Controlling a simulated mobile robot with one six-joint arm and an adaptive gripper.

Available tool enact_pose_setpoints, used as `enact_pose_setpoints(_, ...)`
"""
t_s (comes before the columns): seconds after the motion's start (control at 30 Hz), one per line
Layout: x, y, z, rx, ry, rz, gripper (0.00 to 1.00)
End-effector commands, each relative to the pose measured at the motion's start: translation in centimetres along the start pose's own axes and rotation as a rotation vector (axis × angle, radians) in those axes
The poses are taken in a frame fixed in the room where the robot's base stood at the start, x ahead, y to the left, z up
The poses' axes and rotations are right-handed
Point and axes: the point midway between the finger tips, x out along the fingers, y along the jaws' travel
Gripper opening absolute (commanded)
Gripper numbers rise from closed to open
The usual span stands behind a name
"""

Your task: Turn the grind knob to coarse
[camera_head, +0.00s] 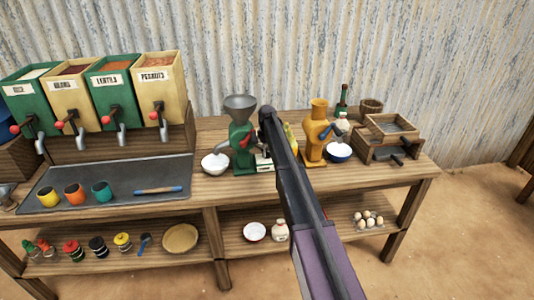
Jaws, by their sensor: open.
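A green grinder (241,150) with a grey funnel hopper (240,103) stands on the wooden table. A red part (247,139) shows on its right side, close to my arm. My gripper cannot be made out; the arm hides part of the table there.
A white bowl (215,163) is left of the green grinder; a blue-rimmed bowl (338,152) is by the yellow one. Labelled dispensers (160,85) and a grey tray (70,188) fill the left. The lower shelf holds jars and eggs (367,219).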

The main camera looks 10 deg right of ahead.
Motion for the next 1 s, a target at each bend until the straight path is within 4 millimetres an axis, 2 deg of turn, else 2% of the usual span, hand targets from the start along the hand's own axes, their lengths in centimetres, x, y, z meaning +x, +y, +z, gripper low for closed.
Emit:
enact_pose_setpoints(0.17, -0.02, -0.02, -0.02, 0.000, 0.000, 0.000, 0.53)
enact_pose_setpoints(0.2, -0.02, -0.03, -0.02, 0.000, 0.000, 0.000, 0.50)
enact_pose_setpoints(0.37, -0.02, -0.03, -0.03, 0.000, 0.000, 0.000, 0.02)
enact_pose_setpoints(0.4, -0.02, -0.03, -0.03, 0.000, 0.000, 0.000, 0.00)
enact_pose_setpoints(0.77, -0.01, -0.06, -0.03, 0.011, 0.000, 0.000, 0.00)
enact_pose_setpoints(1.0, -0.01, -0.07, -0.02, 0.082, -0.001, -0.001, 0.00)
